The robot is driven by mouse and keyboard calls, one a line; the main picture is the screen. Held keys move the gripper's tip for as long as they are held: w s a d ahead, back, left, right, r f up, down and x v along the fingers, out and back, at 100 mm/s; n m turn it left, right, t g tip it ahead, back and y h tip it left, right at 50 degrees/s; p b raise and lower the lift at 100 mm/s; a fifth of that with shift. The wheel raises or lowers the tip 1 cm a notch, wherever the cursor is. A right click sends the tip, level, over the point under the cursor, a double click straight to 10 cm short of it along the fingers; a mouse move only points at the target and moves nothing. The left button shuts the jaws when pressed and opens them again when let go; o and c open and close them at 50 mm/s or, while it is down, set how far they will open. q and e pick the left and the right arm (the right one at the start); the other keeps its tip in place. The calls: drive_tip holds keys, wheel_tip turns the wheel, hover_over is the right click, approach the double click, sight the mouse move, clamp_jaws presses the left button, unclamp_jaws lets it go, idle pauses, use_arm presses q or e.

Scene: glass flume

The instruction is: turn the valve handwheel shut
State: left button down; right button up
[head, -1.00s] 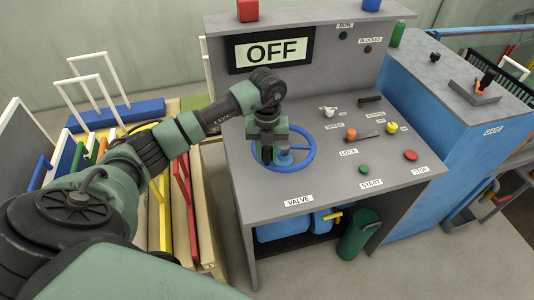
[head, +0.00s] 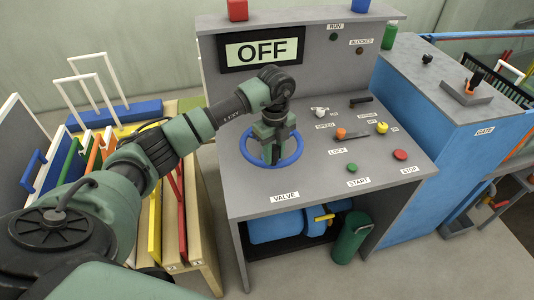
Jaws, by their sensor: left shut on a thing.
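The valve handwheel (head: 246,154) is a blue ring lying flat on the left part of the grey desk, behind the VALVE label (head: 285,197). My left gripper (head: 271,158) points down into the middle of the ring and hides the hub and spokes. It is shut on the handwheel; its fingertips are partly hidden, so the exact place of the hold is unclear. My right gripper is out of view.
A display (head: 262,51) reads OFF. Knobs, an orange one (head: 341,133) among them, and the green START (head: 352,168) and red STOP (head: 400,155) buttons are right of the wheel. A blue GATE cabinet (head: 440,130) stands farther right.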

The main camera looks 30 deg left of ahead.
use_arm(q)
drive_tip(key=shift+w+d+n, duration=0.35)
drive_tip(key=shift+w+n, duration=0.05)
drive_tip(key=shift+n, duration=0.2)
drive_tip(key=shift+w+d+r+b, duration=0.1)
drive_tip(key=shift+w+d+b, duration=0.1)
drive_tip(key=shift+d+b, duration=0.1)
drive_tip(key=shift+w, duration=0.1)
drive_tip(key=c, duration=1.3)
unclamp_jaws()
drive_tip(key=shift+o, duration=1)
drive_tip(key=shift+w, duration=0.1)
